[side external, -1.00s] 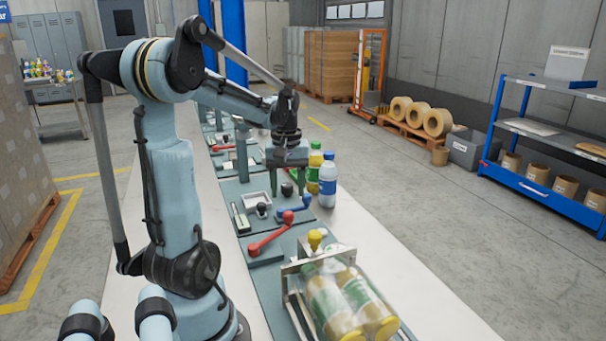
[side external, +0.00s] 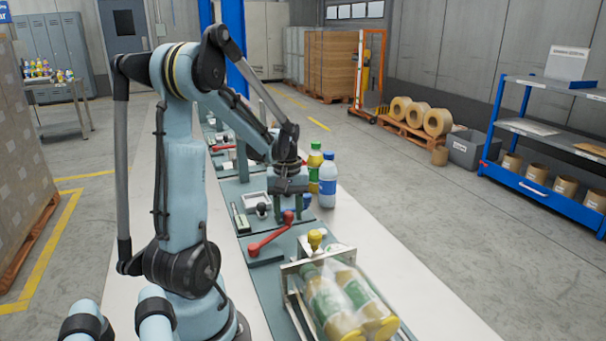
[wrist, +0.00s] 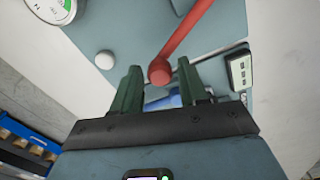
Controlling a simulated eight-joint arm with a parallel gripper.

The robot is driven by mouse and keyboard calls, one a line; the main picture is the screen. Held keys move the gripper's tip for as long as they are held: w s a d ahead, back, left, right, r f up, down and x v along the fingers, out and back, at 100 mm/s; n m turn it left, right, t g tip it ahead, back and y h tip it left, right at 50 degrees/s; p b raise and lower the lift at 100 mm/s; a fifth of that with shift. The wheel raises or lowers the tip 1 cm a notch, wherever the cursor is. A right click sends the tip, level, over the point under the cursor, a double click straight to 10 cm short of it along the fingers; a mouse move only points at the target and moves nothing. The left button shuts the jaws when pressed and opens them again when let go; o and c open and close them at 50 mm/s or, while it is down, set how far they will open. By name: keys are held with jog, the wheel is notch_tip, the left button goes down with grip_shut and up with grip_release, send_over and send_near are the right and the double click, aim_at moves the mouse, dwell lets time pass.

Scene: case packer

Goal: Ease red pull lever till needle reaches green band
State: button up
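The red pull lever (side external: 268,238) rises from its base on the grey-green bench panel, its round knob close below my gripper (side external: 289,203). In the wrist view the red lever (wrist: 188,32) runs down from the top, with its knob between the fingertips of my gripper (wrist: 159,68). The fingers are apart, with gaps beside the knob; I cannot tell whether the knob is at fingertip depth. A white round gauge (wrist: 56,8) is cut off at the top left of the wrist view. Its needle and band cannot be read there.
A blue lever (wrist: 168,100) shows between the fingers, beyond the red knob. A pale round knob (wrist: 104,60) and a small display box (wrist: 238,70) flank them. Upright bottles (side external: 327,180) stand behind my gripper at right. A clear case of bottles (side external: 345,300) lies in front.

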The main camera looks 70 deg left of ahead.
grip_shut()
jog(key=shift+s+a+n, duration=0.2)
jog(key=shift+a+n, duration=0.1)
jog(key=shift+a, duration=0.05)
jog(key=shift+o, duration=1.5)
grip_release()
notch_tip(320, 180, up, 12)
